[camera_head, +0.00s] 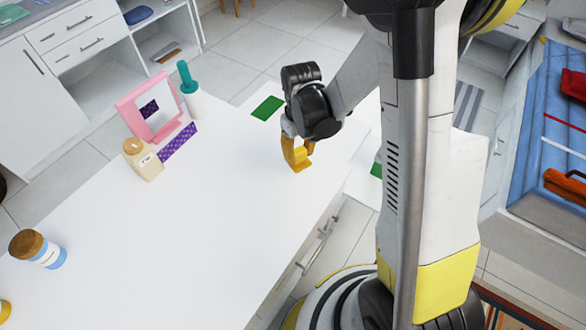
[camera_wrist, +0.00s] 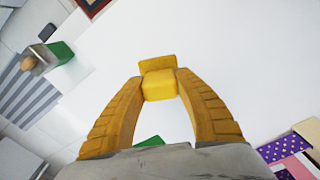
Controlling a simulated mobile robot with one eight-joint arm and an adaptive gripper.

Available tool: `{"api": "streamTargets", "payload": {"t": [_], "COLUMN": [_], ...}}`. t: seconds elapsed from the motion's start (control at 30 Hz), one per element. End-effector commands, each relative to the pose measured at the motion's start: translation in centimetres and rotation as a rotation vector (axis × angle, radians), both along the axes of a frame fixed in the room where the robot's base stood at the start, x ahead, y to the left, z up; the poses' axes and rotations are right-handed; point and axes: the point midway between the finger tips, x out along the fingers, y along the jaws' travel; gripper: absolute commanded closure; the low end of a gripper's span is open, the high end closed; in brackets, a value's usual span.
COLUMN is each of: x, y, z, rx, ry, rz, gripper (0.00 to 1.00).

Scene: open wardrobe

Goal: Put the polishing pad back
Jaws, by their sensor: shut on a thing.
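My gripper (camera_head: 298,157) is over the white worktop (camera_head: 190,240), near its right edge. It is shut on a small yellow block, which I take to be the polishing pad (camera_wrist: 159,85). The wrist view shows the pad pinched between my two orange fingertips (camera_wrist: 158,72). In the head view the pad (camera_head: 302,166) shows at the tips, low over the worktop. I cannot tell whether it touches the surface. A flat green piece (camera_head: 267,108) lies on the worktop behind my gripper.
A pink-framed mirror (camera_head: 135,100), a teal-topped bottle (camera_head: 188,77), a beige jar (camera_head: 143,159) and a purple dotted strip (camera_head: 178,143) stand or lie at the worktop's far left. A wooden-lidded jar (camera_head: 37,249) is at near left. The middle is clear.

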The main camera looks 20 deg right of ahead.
Motion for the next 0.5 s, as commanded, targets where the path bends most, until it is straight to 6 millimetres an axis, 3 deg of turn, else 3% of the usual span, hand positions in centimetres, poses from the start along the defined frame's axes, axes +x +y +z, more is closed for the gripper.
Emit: {"api": "streamTargets", "payload": {"t": [0.13,0.5], "x": [0.1,0.1], "y": [1.4,1.5], "z": [-0.9,-5.1], "rx": [0.000,0.000], "ry": [0.000,0.000], "rz": [0.001,0.000], "gripper": [0.96,0.96]}}
